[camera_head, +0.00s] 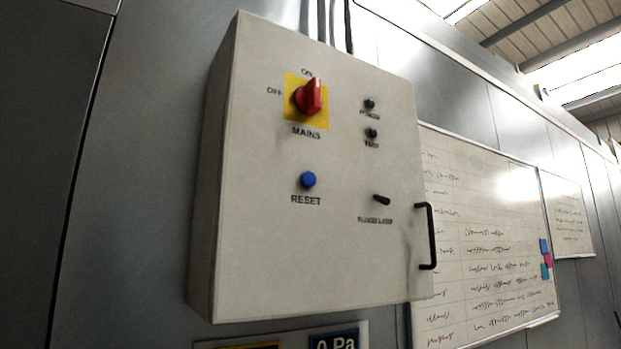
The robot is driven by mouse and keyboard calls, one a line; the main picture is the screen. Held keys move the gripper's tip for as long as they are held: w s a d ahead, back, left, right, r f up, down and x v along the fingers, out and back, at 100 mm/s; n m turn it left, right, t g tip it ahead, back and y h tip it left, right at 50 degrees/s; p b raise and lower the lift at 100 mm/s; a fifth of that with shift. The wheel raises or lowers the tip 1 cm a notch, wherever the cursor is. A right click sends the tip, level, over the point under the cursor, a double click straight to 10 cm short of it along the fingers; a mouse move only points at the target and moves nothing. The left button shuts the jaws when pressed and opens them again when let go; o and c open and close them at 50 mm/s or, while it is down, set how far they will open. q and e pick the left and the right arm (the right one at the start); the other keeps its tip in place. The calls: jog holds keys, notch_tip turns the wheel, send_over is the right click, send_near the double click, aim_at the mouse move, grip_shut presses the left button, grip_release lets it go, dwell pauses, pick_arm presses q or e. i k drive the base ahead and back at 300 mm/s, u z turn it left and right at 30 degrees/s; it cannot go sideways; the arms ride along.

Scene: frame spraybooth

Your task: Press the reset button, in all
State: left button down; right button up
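The blue round reset button (308,180) sits on the front of a light grey control box (260,240), left of its middle, above the printed word RESET. The box is fixed to a grey panelled wall and is seen from below at a slant. Neither of my grippers shows in this view.
A red mains knob (308,97) on a yellow plate stands out above the button. A small black lever (381,200) and a black handle (427,236) project on the right. A whiteboard (490,240) hangs beyond. The space before the button looks clear.

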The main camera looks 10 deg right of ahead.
aim_at(308, 180)
jog(key=z, duration=0.6)
jog(key=k, duration=1.35)
jog(key=z, duration=0.1)
jog(key=i, duration=0.45)
jog(key=u, duration=0.9)
jog(key=i, duration=1.45)
jog(key=z, duration=0.8)
